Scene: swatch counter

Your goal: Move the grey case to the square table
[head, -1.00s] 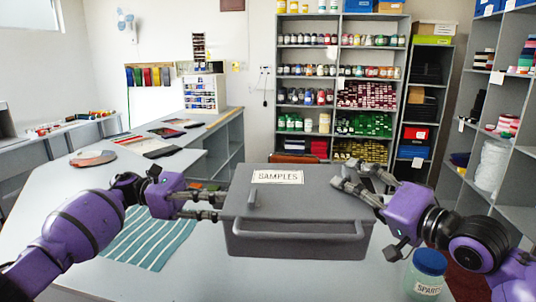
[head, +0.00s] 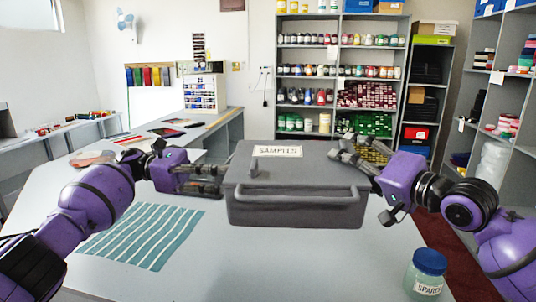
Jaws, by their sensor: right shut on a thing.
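The grey case (head: 293,205), with a lid label reading SAMPLES, is in the middle of the head view, level, between my two grippers. My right gripper (head: 350,155) is at its right side, shut on the case; the case's edge partly hides the grip. My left gripper (head: 212,182) has its fingers at the case's left side. I cannot make out a square table.
A teal striped cloth (head: 145,235) lies flat on the counter at left. A jar with a blue lid (head: 428,270) stands at front right, below my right arm. Shelves of jars and bundles (head: 305,85) stand behind, and another shelf unit is at right.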

